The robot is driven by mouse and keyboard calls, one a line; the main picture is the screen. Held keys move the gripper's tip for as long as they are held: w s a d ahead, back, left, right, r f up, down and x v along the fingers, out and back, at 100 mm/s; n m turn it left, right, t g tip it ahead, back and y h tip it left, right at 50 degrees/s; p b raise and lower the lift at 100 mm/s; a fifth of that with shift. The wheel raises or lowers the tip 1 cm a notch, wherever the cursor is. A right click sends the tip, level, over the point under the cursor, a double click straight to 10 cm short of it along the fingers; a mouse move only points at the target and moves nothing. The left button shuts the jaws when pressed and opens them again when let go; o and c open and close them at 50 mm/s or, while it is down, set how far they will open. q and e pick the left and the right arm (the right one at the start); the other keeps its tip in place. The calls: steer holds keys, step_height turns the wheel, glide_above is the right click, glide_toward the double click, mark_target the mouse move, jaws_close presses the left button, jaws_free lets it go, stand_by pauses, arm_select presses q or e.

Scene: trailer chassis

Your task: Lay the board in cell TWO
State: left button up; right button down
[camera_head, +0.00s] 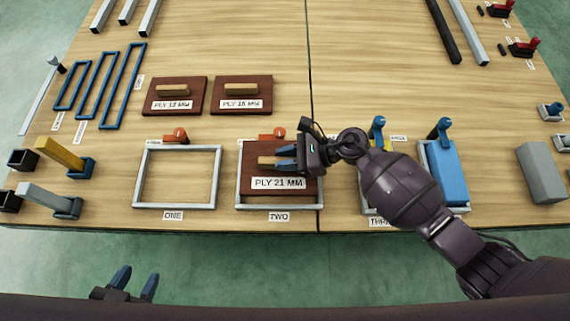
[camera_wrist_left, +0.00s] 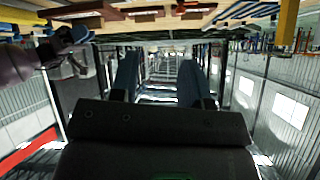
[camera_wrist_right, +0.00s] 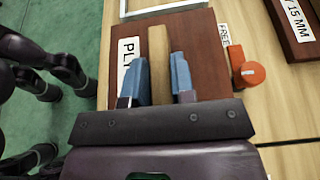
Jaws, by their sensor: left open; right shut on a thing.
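The dark red-brown board labelled PLY 21 MM (camera_head: 300,196) is over the grey frame of cell TWO (camera_head: 238,190), within its outline in the head view. I cannot tell if it rests on the table. My right gripper (camera_head: 286,157) is shut on its wooden handle (camera_head: 267,161). The right wrist view shows the handle (camera_wrist_right: 158,65) between the blue fingers (camera_wrist_right: 162,85), with the board (camera_wrist_right: 195,35) beneath. My left gripper (camera_head: 135,283) is open and empty, off the table's front edge; its fingers also show in the left wrist view (camera_wrist_left: 158,75).
An orange-red knob (camera_head: 279,132) stands at cell TWO's back edge. Empty frame ONE (camera_head: 218,180) is to the left. A blue block (camera_head: 447,172) and frame THREE stand right. Boards PLY 12 MM (camera_head: 160,92) and PLY 15 MM (camera_head: 255,91) lie behind.

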steer(key=shift+f, duration=0.7)
step_height(320, 180, down, 4)
steer(key=shift+f+b, duration=0.1)
steer(key=shift+b, duration=0.85)
steer(key=shift+f, duration=0.1)
arm_select(q)
steer(key=shift+s+a+f+t, duration=0.15)
steer(key=shift+a+t, duration=0.1)
steer(key=shift+t, duration=0.25)
steer(key=shift+n, duration=0.3)
arm_select(e)
steer(key=shift+f, duration=0.1)
steer(key=c, duration=1)
jaws_free()
steer(key=shift+o, duration=0.2)
